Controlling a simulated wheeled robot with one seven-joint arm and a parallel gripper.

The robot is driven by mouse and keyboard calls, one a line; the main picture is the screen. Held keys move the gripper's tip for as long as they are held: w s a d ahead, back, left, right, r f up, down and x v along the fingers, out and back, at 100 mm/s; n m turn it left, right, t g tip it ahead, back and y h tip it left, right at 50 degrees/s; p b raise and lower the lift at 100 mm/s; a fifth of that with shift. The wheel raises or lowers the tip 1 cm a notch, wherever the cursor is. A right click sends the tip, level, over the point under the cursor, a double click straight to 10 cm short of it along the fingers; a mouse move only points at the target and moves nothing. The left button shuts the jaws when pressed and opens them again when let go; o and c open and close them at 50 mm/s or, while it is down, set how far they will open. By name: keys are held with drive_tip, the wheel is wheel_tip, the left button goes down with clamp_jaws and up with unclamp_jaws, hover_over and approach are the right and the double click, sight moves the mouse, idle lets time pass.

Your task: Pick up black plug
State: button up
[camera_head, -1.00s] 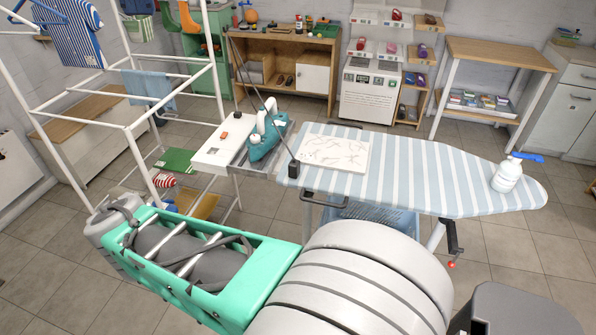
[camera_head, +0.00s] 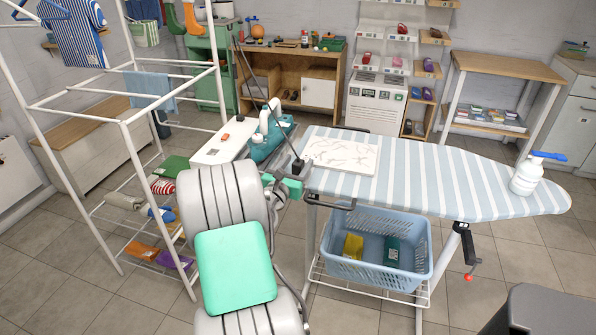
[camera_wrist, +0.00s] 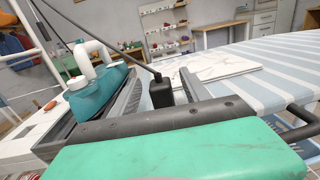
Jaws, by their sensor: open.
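The black plug (camera_head: 298,166) stands upright at the left end of the ironing board, with a thin dark cord rising from its top toward the upper left. In the wrist view the plug (camera_wrist: 161,94) appears between the two grey fingers of my gripper (camera_wrist: 160,74), with a gap on each side. My gripper is open and holds nothing. In the head view my gripper (camera_head: 287,182) is at the board's left end, close to the plug and partly hidden by my arm. How far the fingers reach around the plug is hard to tell.
The striped ironing board (camera_head: 430,180) carries a white marbled slab (camera_head: 342,154) beside the plug and a spray bottle (camera_head: 526,175). A teal iron (camera_head: 268,146) sits just left of the plug. A blue basket (camera_head: 375,275) is below; a white drying rack (camera_head: 130,120) stands left.

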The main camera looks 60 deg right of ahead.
drive_tip(key=shift+d, duration=0.6)
drive_tip(key=shift+c, duration=0.4)
clamp_jaws()
